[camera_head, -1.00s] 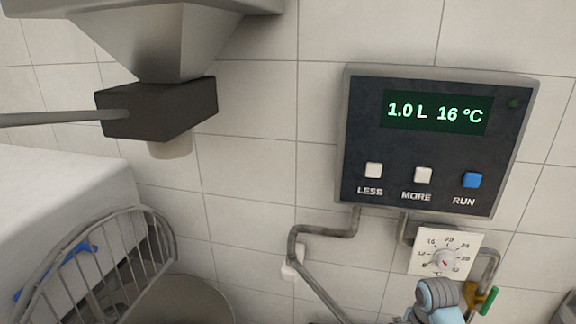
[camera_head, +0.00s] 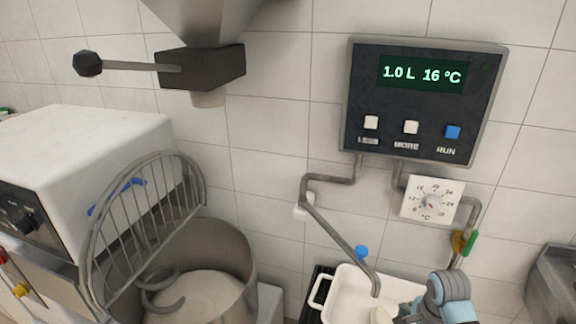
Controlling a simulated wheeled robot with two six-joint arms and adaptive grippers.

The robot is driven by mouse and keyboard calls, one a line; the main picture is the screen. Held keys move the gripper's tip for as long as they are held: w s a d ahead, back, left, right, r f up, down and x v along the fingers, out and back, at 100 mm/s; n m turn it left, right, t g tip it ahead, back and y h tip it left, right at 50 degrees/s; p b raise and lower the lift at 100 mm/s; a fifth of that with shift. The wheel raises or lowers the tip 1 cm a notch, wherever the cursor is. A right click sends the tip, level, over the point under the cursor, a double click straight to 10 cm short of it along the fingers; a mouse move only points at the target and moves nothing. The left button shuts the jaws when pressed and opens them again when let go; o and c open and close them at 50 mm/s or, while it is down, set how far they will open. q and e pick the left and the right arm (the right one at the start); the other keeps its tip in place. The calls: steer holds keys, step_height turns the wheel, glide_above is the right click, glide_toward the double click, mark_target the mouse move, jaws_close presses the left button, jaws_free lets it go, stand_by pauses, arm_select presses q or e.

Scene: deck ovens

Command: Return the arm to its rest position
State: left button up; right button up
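A light-blue and grey part of my arm (camera_head: 445,300) shows at the bottom right, in front of the white basin (camera_head: 343,290) below the spout. I cannot make out fingertips on it, and no gripper is clearly visible. The wall control panel (camera_head: 420,100) reads 1.0 L and 16 °C. It has white LESS (camera_head: 371,122) and MORE (camera_head: 411,127) buttons and a blue RUN button (camera_head: 453,132). The arm part is below the panel and apart from it.
A mixer bowl (camera_head: 235,265) with a wire guard (camera_head: 145,215) stands at the lower left beside a white-topped machine (camera_head: 90,150). A hopper with a lever (camera_head: 130,66) hangs above. A pipe spout (camera_head: 340,240), a temperature dial (camera_head: 432,201) and a green-handled valve (camera_head: 468,243) are near the arm.

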steer(key=s+a+n+t, duration=0.2)
steer(key=s+a+n, duration=0.2)
steer(key=s+n, duration=0.5)
steer(key=s+a+n+t, duration=0.1)
steer(key=s+a+n, duration=0.2)
steer(key=s+n, duration=0.65)
step_height(320, 180, down, 19)
steer(key=s+d+g, duration=0.1)
steer(key=d, duration=0.1)
steer(key=s+f+g, duration=0.1)
steer(key=s+f, duration=1.3)
steer(key=s, duration=0.1)
steer(key=shift+d+m+h, duration=0.2)
steer(key=shift+m+h, duration=0.1)
steer(key=shift+m, duration=0.15)
